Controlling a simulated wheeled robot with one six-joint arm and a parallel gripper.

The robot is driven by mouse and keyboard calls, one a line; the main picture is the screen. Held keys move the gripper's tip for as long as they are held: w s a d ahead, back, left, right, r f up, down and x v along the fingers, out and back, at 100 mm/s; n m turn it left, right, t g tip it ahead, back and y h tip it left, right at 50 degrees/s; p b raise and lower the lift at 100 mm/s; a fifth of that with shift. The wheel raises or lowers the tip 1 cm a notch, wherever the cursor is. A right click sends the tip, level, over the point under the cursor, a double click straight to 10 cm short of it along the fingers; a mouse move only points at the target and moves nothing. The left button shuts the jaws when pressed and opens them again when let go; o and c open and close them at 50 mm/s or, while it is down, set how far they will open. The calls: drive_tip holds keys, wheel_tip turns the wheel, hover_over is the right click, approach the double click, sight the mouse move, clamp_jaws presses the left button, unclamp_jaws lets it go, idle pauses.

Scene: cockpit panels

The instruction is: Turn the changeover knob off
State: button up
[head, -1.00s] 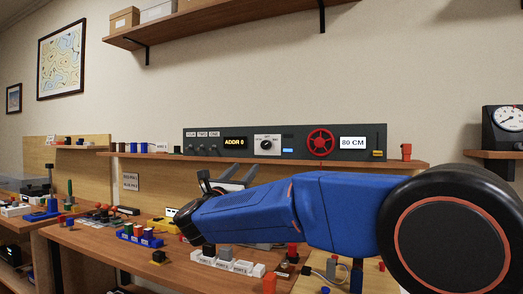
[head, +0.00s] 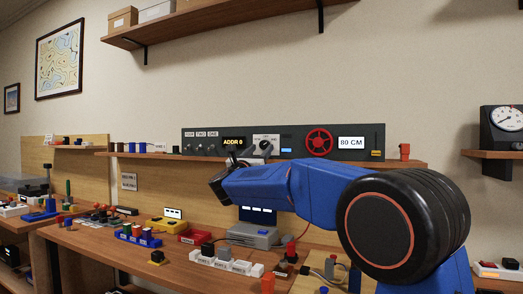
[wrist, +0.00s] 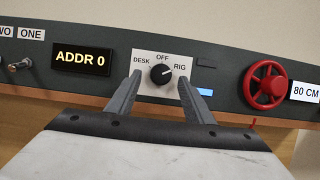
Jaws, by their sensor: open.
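The changeover knob (wrist: 161,75) is a round black knob on a white plate (wrist: 145,88) marked DESK, OFF and RIG. Its light pointer mark appears to lean up and right, toward RIG. The knob also shows in the head view (head: 264,146) on the dark panel. My gripper (wrist: 160,78) is open and empty. In the wrist view its two fingers stand to the left and right of the knob and overlap the plate's sides. I cannot tell how far the fingertips are from the panel.
The dark panel (head: 352,130) stands on a wooden shelf (head: 390,163). A red handwheel (wrist: 266,86) is right of the plate, and an ADDR display (wrist: 82,60) is left. Toggle switches (wrist: 21,64) sit farther left. Several small items crowd the bench below.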

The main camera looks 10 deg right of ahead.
drive_tip(key=shift+w+d+r, duration=0.3)
drive_tip(key=shift+w+d, duration=0.1)
drive_tip(key=shift+w, duration=0.1)
drive_tip(key=shift+c, duration=0.6)
drive_tip(key=c, duration=0.9)
drive_tip(key=shift+n+y, duration=0.3)
drive_tip(key=shift+n, duration=0.3)
drive_tip(key=n+y, duration=0.1)
drive_tip(key=n, duration=0.1)
drive_tip(key=n+t+y, duration=0.1)
drive_tip(key=n, duration=0.2)
drive_tip(key=n+y, duration=0.1)
drive_tip(key=n, duration=0.2)
drive_tip(key=shift+s+d+r+t+y, duration=0.1)
drive_tip(key=shift+s+d+t+y, duration=0.2)
drive_tip(key=shift+t+y, duration=0.1)
drive_tip(key=n+y, duration=0.1)
drive_tip(key=n, duration=0.2)
drive_tip(key=n+y, duration=0.2)
drive_tip(key=n, duration=0.1)
drive_tip(key=shift+d+r+n, duration=0.1)
drive_tip(key=shift+r+n, duration=0.1)
drive_tip(key=shift+n, duration=0.2)
drive_tip(key=shift+g, duration=0.3)
